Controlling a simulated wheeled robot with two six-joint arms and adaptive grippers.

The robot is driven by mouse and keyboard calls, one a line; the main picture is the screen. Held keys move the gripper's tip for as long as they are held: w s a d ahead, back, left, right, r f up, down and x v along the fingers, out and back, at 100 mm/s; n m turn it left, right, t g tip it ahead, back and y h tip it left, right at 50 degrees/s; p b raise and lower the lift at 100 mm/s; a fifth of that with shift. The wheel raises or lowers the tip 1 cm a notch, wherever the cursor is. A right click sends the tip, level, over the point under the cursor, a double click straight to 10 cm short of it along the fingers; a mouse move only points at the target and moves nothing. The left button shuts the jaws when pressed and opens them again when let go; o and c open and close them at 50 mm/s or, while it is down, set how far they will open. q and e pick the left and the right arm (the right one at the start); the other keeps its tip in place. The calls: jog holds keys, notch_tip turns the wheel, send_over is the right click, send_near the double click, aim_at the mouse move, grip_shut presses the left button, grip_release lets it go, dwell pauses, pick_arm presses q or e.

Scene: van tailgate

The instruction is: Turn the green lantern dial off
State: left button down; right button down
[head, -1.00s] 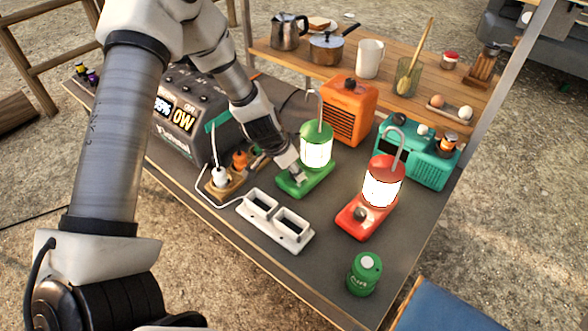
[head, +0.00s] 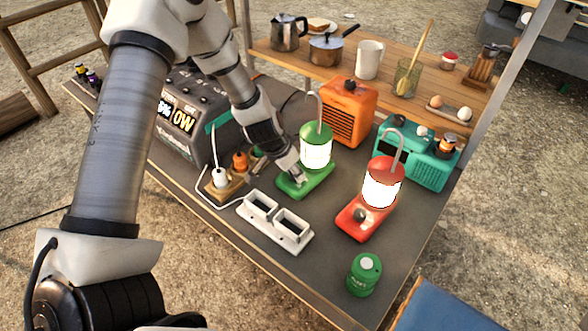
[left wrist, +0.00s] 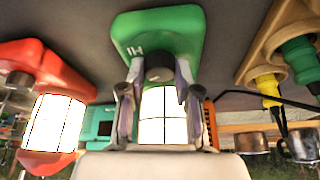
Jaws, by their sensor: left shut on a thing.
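The green lantern (head: 316,151) stands upright on the grey table, its lamp glowing white and its hook raised. My left gripper (head: 297,177) is at the front of its green base, shut on the dark dial. In the left wrist view the green base (left wrist: 165,32) is seen close up, and the dial (left wrist: 159,74) sits between the two fingertips of the left gripper (left wrist: 157,76). White marks show on the base beside the dial. The dial is largely hidden by the fingers in the head view. My right gripper is not in view.
A lit red lantern (head: 382,184) stands to the right. A white double-socket block (head: 275,221) and a green can (head: 364,274) are in front. A power station (head: 190,120) is left, an orange heater (head: 349,111) behind, a teal radio (head: 414,157) behind right.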

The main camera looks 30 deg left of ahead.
pick_arm(q)
jog(key=n+p, duration=0.1)
jog(key=n+y+p, duration=0.1)
jog(key=n, duration=0.1)
jog(key=shift+s+d+r+n, duration=0.1)
jog(key=shift+d+r+n, duration=0.05)
jog(key=shift+n, duration=0.15)
jog(key=n+y+p, duration=0.1)
jog(key=n+p, duration=0.2)
jog(key=n+y+p, duration=0.1)
jog(key=n+p, duration=0.2)
jog(key=p, duration=0.1)
jog(key=shift+d+g+y, duration=0.1)
jog(key=shift+g+y, duration=0.2)
jog(key=shift+n+y+p, duration=0.3)
jog(key=shift+n+p, duration=0.5)
jog(key=shift+p, duration=0.05)
jog(key=shift+f, duration=0.2)
jog(key=c, duration=0.8)
grip_release()
jog(key=shift+c, duration=0.2)
jog(key=v, duration=1.2)
jog(key=shift+w, duration=0.25)
